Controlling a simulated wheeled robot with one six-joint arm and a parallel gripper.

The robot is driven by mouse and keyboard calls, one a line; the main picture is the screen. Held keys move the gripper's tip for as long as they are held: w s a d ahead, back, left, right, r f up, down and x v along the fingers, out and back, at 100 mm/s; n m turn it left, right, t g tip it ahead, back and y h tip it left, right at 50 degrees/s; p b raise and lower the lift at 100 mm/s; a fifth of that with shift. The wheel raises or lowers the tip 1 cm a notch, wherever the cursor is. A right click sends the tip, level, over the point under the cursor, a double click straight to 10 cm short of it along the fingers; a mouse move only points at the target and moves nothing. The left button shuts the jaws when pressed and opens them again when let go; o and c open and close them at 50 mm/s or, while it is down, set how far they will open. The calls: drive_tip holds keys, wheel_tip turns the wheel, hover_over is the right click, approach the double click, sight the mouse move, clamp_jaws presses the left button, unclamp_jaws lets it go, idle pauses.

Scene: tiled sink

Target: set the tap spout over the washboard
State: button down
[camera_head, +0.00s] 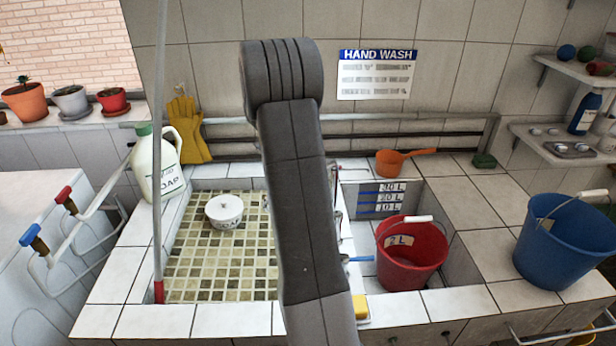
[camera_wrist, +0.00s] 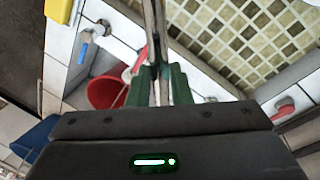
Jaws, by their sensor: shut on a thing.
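My gripper (camera_wrist: 160,82) shows in the wrist view, with its green fingers shut on a thin metal bar (camera_wrist: 154,25) that looks like the tap spout. The bar runs from between the fingers to the top of the picture, with the tiled basin floor on its right and the red bucket on its left. In the head view my arm covers the middle of the sink and hides my gripper. A little thin metalwork (camera_head: 336,185) shows just right of the arm; I cannot tell whether it is the spout. I cannot make out the washboard in either view.
A red bucket (camera_head: 412,262) stands in the right basin, and a blue bucket (camera_head: 560,245) on the right counter. A soap jug (camera_head: 157,165) stands back left; a yellow sponge (camera_head: 360,306) lies in front.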

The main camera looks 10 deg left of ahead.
drive_tip(key=shift+w+a+m+p, duration=0.4)
drive_tip(key=shift+w+a+m, duration=0.35)
drive_tip(key=shift+w+m, duration=0.05)
drive_tip(key=c, duration=1.3)
unclamp_jaws()
wheel_tip(320, 180, up, 14)
drive_tip(key=w+a+b, duration=0.1)
drive_tip(key=w, duration=0.1)
drive_tip(key=shift+a+f+b, duration=0.2)
drive_tip(key=shift+a+b, duration=0.1)
drive_tip(key=shift+a, duration=0.05)
drive_tip(key=shift+f, duration=0.1)
